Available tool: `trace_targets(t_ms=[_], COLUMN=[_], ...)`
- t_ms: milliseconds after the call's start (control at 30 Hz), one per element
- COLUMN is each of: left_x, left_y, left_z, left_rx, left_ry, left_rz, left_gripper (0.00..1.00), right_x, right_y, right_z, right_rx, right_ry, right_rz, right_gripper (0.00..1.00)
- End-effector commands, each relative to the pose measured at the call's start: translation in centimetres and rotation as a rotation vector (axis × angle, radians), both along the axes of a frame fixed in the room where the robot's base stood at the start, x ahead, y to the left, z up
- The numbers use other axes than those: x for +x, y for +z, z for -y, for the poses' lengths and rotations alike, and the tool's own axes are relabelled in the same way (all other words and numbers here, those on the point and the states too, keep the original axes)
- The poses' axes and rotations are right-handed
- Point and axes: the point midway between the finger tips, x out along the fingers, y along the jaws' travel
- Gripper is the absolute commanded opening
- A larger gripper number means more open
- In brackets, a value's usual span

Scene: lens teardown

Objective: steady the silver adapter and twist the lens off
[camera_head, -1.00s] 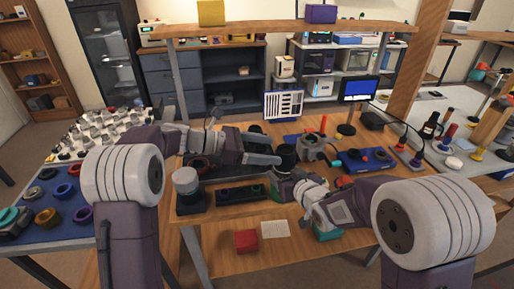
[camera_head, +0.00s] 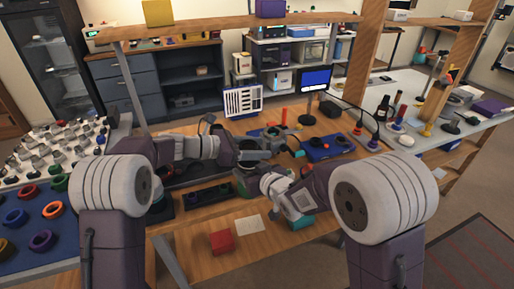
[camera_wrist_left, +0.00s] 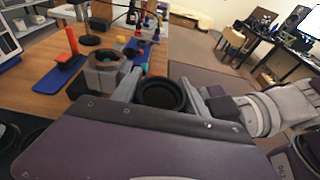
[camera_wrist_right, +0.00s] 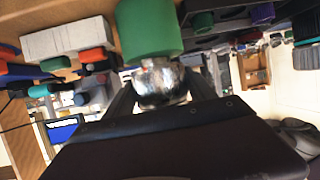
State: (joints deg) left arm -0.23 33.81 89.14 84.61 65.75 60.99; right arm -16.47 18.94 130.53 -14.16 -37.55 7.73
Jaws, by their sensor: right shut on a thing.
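The silver adapter (camera_wrist_right: 160,82) is shiny and sits between the fingers of my right gripper (camera_wrist_right: 160,97), which is shut on it. A green cylinder (camera_wrist_right: 148,28) adjoins the adapter in the right wrist view. A black round lens (camera_wrist_left: 163,95) with a hollow front lies between the fingers of my left gripper (camera_wrist_left: 162,92). Those fingers stand to either side of it, apparently open; contact is not clear. In the head view the dark lens (camera_head: 247,149) is above my right gripper (camera_head: 258,182), with my left gripper (camera_head: 258,156) beside it. The adapter is hidden there.
A red block (camera_head: 221,242) and a white card (camera_head: 249,223) lie on the front of the table. A blue tray (camera_head: 325,148) and a monitor (camera_head: 316,81) stand behind to the right. A blue mat (camera_head: 62,246) with rings is at the left.

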Motion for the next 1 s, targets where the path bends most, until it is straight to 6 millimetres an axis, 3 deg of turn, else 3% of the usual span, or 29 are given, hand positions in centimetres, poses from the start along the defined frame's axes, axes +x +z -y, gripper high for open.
trace_targets(t_ms=[67, 1000], left_x=[0.0, -0.1], left_y=[0.0, 1.8], left_z=[0.0, 0.1], left_rx=[0.0, -0.002], left_ry=[0.001, -0.054], left_rz=[0.0, 0.004], left_gripper=[0.0, 0.0], right_x=[0.0, 0.0], right_y=[0.0, -0.1], right_z=[0.0, 0.0], right_rx=[0.0, -0.001], right_ry=[0.0, 0.001], right_rz=[0.0, -0.002], right_gripper=[0.0, 0.0])
